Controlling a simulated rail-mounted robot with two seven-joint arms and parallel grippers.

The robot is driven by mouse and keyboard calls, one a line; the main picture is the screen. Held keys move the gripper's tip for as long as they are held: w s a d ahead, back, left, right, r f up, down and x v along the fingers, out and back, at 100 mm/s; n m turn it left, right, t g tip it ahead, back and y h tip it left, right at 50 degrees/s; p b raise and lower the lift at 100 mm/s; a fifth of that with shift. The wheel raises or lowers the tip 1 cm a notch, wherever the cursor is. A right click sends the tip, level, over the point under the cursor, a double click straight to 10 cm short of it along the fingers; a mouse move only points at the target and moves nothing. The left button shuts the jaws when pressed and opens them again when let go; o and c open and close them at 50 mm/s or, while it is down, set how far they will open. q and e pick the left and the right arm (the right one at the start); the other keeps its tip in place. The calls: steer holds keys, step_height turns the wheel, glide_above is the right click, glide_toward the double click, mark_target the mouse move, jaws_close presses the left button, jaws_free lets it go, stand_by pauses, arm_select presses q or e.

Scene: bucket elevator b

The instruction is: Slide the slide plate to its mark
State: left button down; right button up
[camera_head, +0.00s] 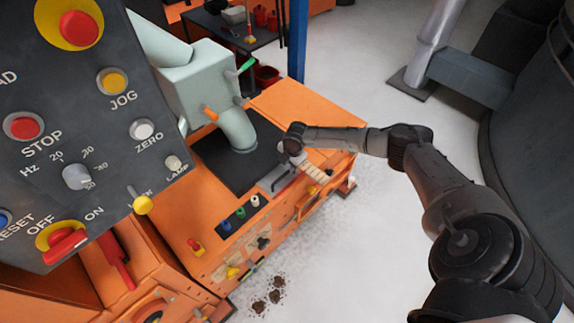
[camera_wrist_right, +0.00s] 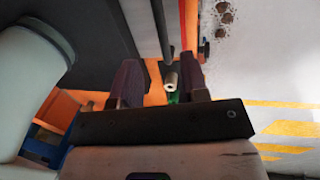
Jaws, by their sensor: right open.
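A flat grey metal strip, which looks like the slide plate (camera_head: 274,179), lies along the front of the orange bench top beside a black plate. In the right wrist view a grey strip (camera_wrist_right: 142,28) runs up the picture past my fingers. My right gripper (camera_wrist_right: 158,80) is open over the bench, with two dark fingers apart. A pale round-ended piece (camera_wrist_right: 171,79) shows between the fingers; I cannot tell whether they touch it. In the head view the right gripper (camera_head: 291,167) is small and partly hidden at the strip's far end. The mark cannot be made out. My left gripper is not in view.
A pale pipe (camera_head: 237,130) stands on the black plate (camera_head: 220,155) behind the strip. Several coloured knobs (camera_head: 240,212) line the bench front. A control panel (camera_head: 75,130) fills the left. Open floor (camera_head: 350,240) lies right, with dark clumps (camera_head: 267,291) below.

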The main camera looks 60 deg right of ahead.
steer(key=shift+s+a+r+p, duration=0.15)
steer(key=shift+r+p, duration=0.1)
steer(key=shift+r, duration=0.65)
steer(key=shift+s+d+r+p, duration=0.1)
steer(key=shift+s+r+p, duration=0.1)
steer(key=shift+r, duration=0.75)
steer(key=shift+s+a+r+p, duration=0.15)
steer(key=shift+r+p, duration=0.1)
steer(key=shift+r, duration=0.65)
